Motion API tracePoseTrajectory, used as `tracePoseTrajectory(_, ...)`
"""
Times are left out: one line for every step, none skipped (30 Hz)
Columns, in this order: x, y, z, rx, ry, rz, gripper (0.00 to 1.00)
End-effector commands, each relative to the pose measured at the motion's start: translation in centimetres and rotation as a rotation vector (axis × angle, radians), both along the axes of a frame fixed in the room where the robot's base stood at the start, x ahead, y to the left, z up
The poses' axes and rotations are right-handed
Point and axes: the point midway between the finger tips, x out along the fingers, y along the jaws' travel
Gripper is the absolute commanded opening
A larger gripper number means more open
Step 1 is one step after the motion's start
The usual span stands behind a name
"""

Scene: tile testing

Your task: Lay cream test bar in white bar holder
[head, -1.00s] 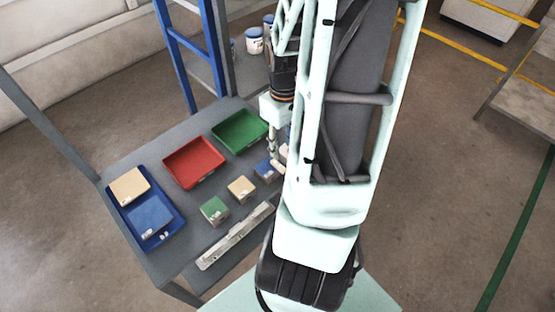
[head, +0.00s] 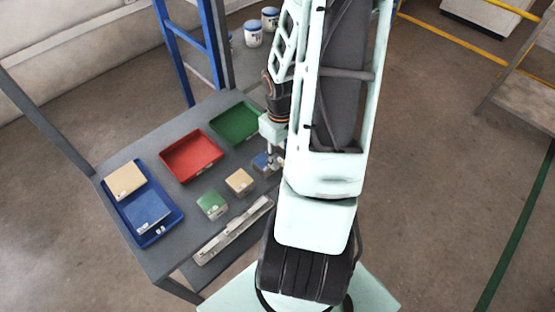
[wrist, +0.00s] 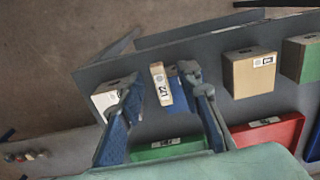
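In the head view my gripper (head: 272,158) is over the right end of the table, and I cannot make out the bar there. The white bar holder (head: 233,231) is a long pale rail along the table's front edge in the head view, empty as far as I see.
A blue block (head: 261,161) and a white block (wrist: 106,98) stand close to the fingers. A tan block (head: 239,181) and a green block (head: 212,204) stand nearby. Green (head: 222,133), red (head: 184,165) and blue (head: 164,229) trays lie farther off.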

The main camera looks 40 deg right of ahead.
Motion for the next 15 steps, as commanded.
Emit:
tracePoseTrajectory(0.01,0.00,-0.13,0.000,0.000,0.001,0.32)
tracePoseTrajectory(0.01,-0.01,-0.13,-0.001,0.000,0.000,0.32)
tracePoseTrajectory(0.01,-0.02,-0.11,-0.001,0.000,0.000,0.32)
tracePoseTrajectory(0.01,-0.02,-0.09,-0.001,0.000,0.000,0.32)
tracePoseTrajectory(0.01,-0.02,-0.08,-0.001,0.000,0.000,0.32)
tracePoseTrajectory(0.01,-0.02,-0.08,-0.001,0.000,0.000,0.32)
tracePoseTrajectory(0.01,-0.02,-0.08,-0.001,0.000,0.000,0.31)
tracePoseTrajectory(0.01,-0.01,-0.08,0.000,0.000,0.000,0.28)
tracePoseTrajectory(0.01,-0.02,-0.07,0.000,0.000,0.000,0.23)
tracePoseTrajectory(0.01,-0.01,-0.07,0.000,0.000,0.000,0.20)
tracePoseTrajectory(0.01,-0.01,-0.07,0.000,0.000,0.000,0.16)
tracePoseTrajectory(0.01,-0.01,-0.07,0.000,-0.001,0.000,0.12)
tracePoseTrajectory(0.01,-0.01,-0.07,0.000,0.000,0.000,0.09)
tracePoseTrajectory(0.01,-0.01,-0.07,0.000,0.000,0.000,0.05)
tracePoseTrajectory(0.01,-0.01,-0.06,0.000,0.000,0.000,0.01)
